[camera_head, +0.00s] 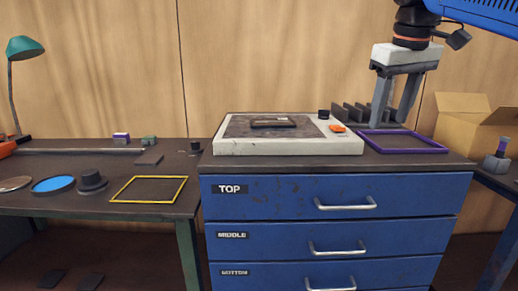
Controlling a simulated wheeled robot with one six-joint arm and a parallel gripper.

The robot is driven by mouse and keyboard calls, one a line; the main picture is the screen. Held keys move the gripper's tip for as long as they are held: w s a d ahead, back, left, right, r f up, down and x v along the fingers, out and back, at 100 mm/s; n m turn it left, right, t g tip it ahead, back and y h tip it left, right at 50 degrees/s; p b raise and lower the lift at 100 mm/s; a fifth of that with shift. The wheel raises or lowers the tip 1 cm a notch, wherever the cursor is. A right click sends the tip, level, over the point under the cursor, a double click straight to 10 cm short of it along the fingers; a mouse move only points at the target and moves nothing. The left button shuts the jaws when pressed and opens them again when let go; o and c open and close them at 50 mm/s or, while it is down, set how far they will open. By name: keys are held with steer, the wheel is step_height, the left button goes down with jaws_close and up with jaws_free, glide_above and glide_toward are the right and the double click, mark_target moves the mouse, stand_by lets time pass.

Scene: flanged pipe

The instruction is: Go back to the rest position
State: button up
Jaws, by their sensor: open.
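My gripper (390,120) points down at the upper right, above the right part of the cabinet top. Its two grey fingers are apart and nothing shows between them. The fingertips appear just over or behind the far edge of a purple square outline (441,149); I cannot tell their exact height. The blue drawer cabinet (450,190) has drawers labelled TOP, MIDDLE and BOTTOM, all looking shut. No flanged pipe can be made out for certain.
A pale device (225,147) with a dark top plate and an orange button sits left of my gripper. Dark upright slots (350,112) stand close behind the fingers. A cardboard box (460,135) is at right. The left bench (100,208) holds a yellow outline (150,201), a lamp (24,47) and small parts.

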steer(key=s+f+m, duration=0.1)
steer(key=s+f, duration=0.4)
steer(key=f, duration=0.7)
steer(key=s+f+m+t, duration=0.1)
steer(key=s+f, duration=0.5)
steer(key=f, duration=0.6)
steer(key=s+f+m, duration=0.1)
steer(key=s+f, duration=0.5)
steer(key=f, duration=0.6)
steer(key=shift+y, duration=0.3)
steer(key=shift+s+a+r, duration=0.1)
steer(key=shift+c, duration=0.5)
